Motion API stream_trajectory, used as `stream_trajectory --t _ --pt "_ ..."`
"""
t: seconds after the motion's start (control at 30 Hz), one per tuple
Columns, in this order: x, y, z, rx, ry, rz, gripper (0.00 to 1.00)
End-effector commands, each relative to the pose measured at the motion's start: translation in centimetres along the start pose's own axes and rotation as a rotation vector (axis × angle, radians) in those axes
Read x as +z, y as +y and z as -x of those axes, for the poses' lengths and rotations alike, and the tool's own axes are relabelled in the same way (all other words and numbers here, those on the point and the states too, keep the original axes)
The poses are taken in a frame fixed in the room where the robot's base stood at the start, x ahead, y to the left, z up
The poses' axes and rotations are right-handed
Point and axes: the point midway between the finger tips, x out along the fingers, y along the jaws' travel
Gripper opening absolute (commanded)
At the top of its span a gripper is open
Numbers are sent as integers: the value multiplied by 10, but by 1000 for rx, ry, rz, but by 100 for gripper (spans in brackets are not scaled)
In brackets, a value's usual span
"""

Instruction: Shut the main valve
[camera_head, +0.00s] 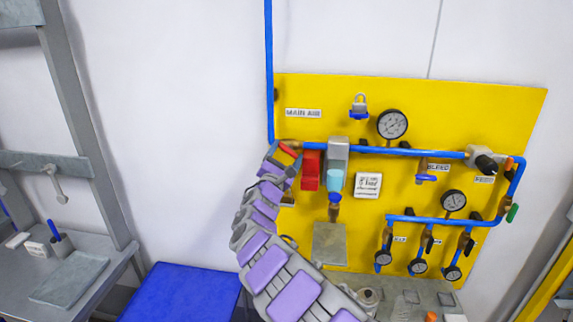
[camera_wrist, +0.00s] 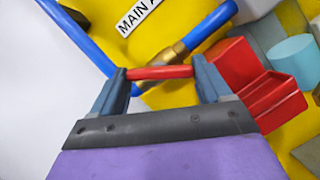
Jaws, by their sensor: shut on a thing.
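The main valve's red handle (camera_wrist: 160,72) lies between the two fingers of my gripper (camera_wrist: 163,84) in the wrist view, and the fingers are shut on it. The handle lies across the picture, in front of the brass valve body (camera_wrist: 170,55) on the blue pipe. In the head view my gripper (camera_head: 285,157) is at the left edge of the yellow panel, below the "MAIN AIR" label (camera_head: 303,113). There my gripper and wrist hide much of the valve. The label also shows, cut off, in the wrist view (camera_wrist: 136,14).
A red block (camera_head: 310,170) sits just right of my gripper, beside a grey unit with a light-blue bowl (camera_head: 335,180). The yellow panel (camera_head: 330,92) also carries gauges, blue pipes and a padlock (camera_head: 359,107). A blue surface (camera_head: 185,293) and a grey bench (camera_head: 70,278) stand left.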

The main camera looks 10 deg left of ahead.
Motion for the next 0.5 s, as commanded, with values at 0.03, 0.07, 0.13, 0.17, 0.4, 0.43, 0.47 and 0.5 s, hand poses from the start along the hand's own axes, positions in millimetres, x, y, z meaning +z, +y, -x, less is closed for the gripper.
stream_trajectory --t 0.03,0.07,0.13,0.17,0.4,0.43,0.47,0.5 --pt "-6 -1 3 -16 6 -46 47" --pt "-6 -1 3 -27 6 -71 47" --pt "-6 -1 2 -54 6 -132 47" --pt "-6 0 2 -64 6 -159 47" --pt "-4 1 2 -154 3 -371 47" --pt "-3 2 2 -164 3 -397 47" --pt "-4 2 2 -175 3 -423 47" --pt "-4 2 2 -190 4 -457 47"
